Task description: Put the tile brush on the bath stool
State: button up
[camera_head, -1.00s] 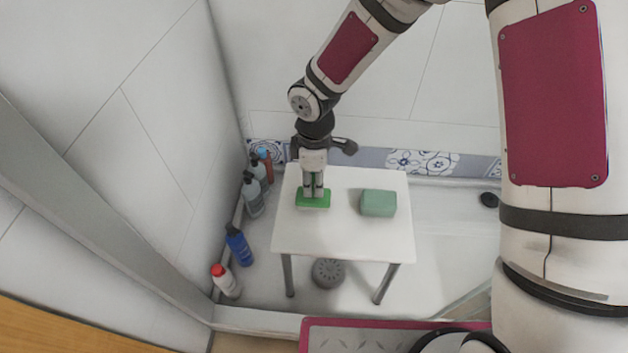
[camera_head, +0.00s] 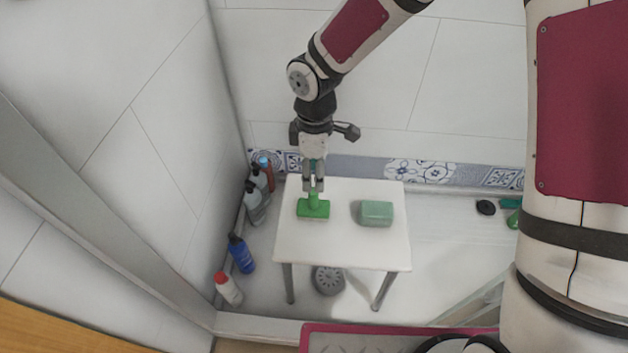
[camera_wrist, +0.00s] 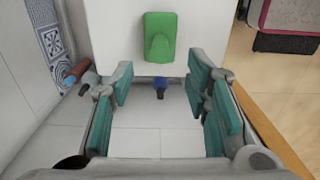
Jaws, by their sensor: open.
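The green tile brush (camera_head: 313,208) rests on the white top of the bath stool (camera_head: 340,250), left of its middle. In the wrist view my gripper (camera_wrist: 160,100) is spread open with nothing between the fingers. The brush (camera_wrist: 159,38) lies beyond the fingertips there, on the white stool top (camera_wrist: 110,40).
A grey-green block (camera_head: 376,213) sits on the stool right of the brush. Several bottles, including a blue one (camera_head: 241,254) and a white one with a red cap (camera_head: 227,288), stand along the left wall. A round drain (camera_head: 328,279) is under the stool.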

jog(key=shift+r+p, duration=0.5)
jog(key=shift+r, duration=1.55)
jog(key=s+d+r+m+h, duration=0.1)
jog(key=s+d+r+m, duration=0.35)
jog(key=d+r, duration=0.4)
jog(key=s+d+r+m+h, duration=0.2)
jog(key=s+d+r+m, duration=0.2)
jog(key=s+d+r, duration=0.35)
jog(key=s+d+r+m+y, duration=0.1)
jog(key=s+d+r+m, duration=0.1)
jog(key=s, duration=0.6)
jog(key=s+d+r+m+y, duration=0.2)
jog(key=s+d+m, duration=0.2)
jog(key=s+m, duration=0.3)
jog(key=shift+s+r+t, duration=0.3)
jog(key=shift+s+t, duration=0.1)
jog(key=shift+s, duration=0.8)
jog(key=shift+d+m, duration=0.1)
jog(key=shift+m, duration=0.15)
